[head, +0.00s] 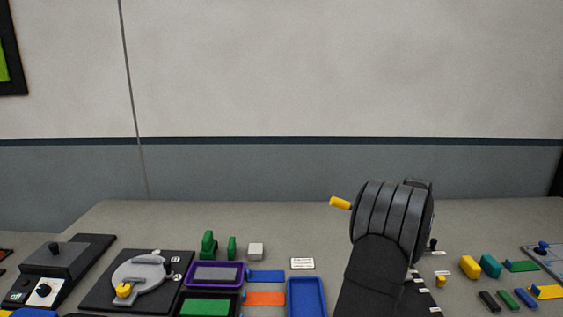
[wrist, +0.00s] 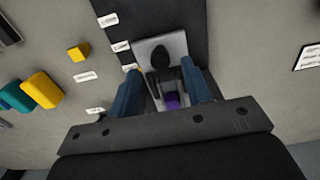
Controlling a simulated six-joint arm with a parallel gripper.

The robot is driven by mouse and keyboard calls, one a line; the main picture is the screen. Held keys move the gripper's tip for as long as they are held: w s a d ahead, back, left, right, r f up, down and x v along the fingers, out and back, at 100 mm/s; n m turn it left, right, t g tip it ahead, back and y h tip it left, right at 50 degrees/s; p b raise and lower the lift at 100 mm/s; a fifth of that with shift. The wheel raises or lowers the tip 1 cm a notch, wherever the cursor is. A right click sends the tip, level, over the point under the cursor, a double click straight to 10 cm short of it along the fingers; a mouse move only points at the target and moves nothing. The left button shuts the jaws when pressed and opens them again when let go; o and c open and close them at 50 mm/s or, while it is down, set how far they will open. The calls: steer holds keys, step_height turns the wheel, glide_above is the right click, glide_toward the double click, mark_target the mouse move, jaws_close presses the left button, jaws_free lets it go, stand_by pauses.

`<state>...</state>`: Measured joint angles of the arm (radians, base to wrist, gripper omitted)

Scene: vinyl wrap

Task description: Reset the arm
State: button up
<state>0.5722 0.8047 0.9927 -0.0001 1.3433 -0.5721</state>
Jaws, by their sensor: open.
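My gripper (wrist: 161,70) is open, its two blue fingers apart in the wrist view. Between and beyond the fingers is a light grey block with a black round knob (wrist: 160,57), on a dark board (wrist: 172,18). A small purple piece (wrist: 171,100) shows low between the fingers. I cannot tell whether the fingers touch any of these. In the head view my arm stands right of centre and hides the gripper's fingers.
Yellow (head: 469,266) and teal (head: 490,266) blocks lie right of my arm. A blue tray (head: 306,299), purple-rimmed tray (head: 215,263), green pieces (head: 209,244) and a white block (head: 256,251) lie left. A board with a grey disc (head: 139,275) stands further left. The bench's back strip is mostly clear.

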steer(key=f, duration=0.3)
steer(key=shift+s, duration=0.2)
steer(key=s, duration=0.7)
steer(key=shift+s, duration=0.2)
step_height(320, 180, up, 17)
steer(key=w+a+f+t+h, duration=0.1)
steer(key=w+a+f+h, duration=0.1)
steer(key=w+a+h, duration=0.1)
steer(key=shift+w+a, duration=0.4)
steer(key=shift+a, duration=0.4)
steer(key=shift+f, duration=0.15)
